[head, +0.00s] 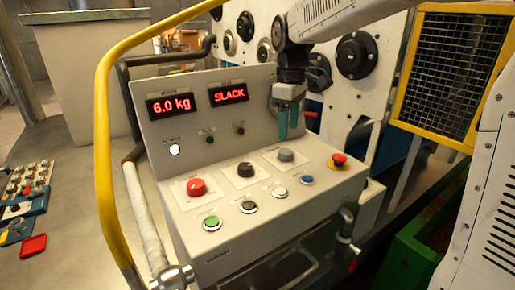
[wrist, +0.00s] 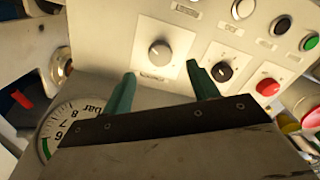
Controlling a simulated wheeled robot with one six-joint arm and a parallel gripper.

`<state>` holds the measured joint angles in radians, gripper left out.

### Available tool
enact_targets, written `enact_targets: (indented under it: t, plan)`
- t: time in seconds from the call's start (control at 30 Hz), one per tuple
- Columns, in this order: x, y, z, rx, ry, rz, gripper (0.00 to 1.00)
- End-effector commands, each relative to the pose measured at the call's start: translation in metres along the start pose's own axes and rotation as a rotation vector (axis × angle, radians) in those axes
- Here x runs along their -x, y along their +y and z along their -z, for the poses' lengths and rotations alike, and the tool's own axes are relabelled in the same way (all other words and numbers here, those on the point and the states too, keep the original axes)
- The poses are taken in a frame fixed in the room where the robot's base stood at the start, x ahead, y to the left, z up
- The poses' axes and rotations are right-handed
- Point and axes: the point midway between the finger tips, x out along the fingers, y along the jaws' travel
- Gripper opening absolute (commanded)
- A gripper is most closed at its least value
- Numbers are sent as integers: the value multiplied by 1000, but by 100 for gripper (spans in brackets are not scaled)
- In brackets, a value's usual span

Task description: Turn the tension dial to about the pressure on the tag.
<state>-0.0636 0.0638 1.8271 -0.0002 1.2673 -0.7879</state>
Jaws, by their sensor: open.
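My gripper (head: 288,120) has teal fingers and hangs open and empty above the back right of the sloped console. In the wrist view its two fingertips (wrist: 161,70) are spread apart, with a grey dial (wrist: 159,52) just beyond the gap between them, not touched. In the head view the grey dial (head: 286,155) is the rightmost of three knobs, beside a black knob (head: 245,169) and a red knob (head: 196,187). Their labels are too small to read, so I cannot tell which is the tension dial. I cannot make out a pressure tag.
Red displays read 6.0 kg (head: 171,105) and SLACK (head: 229,95). A pressure gauge marked bar (wrist: 72,124) is partly hidden by my gripper. A red emergency button (head: 338,159) stands at the console's right. A yellow rail (head: 103,130) curves along the left.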

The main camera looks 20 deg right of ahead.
Motion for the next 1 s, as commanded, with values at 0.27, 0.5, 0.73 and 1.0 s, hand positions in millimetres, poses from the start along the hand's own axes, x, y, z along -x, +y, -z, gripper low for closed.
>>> enact_targets:
  t: [0.27,0.5,0.73,1.0]
  plan:
    - [3,6,-2,129,10,-11,59]
    - [-33,7,-4,125,9,-10,59]
    - [-62,8,-4,123,10,-11,59]
    - [-69,8,-4,123,11,-13,59]
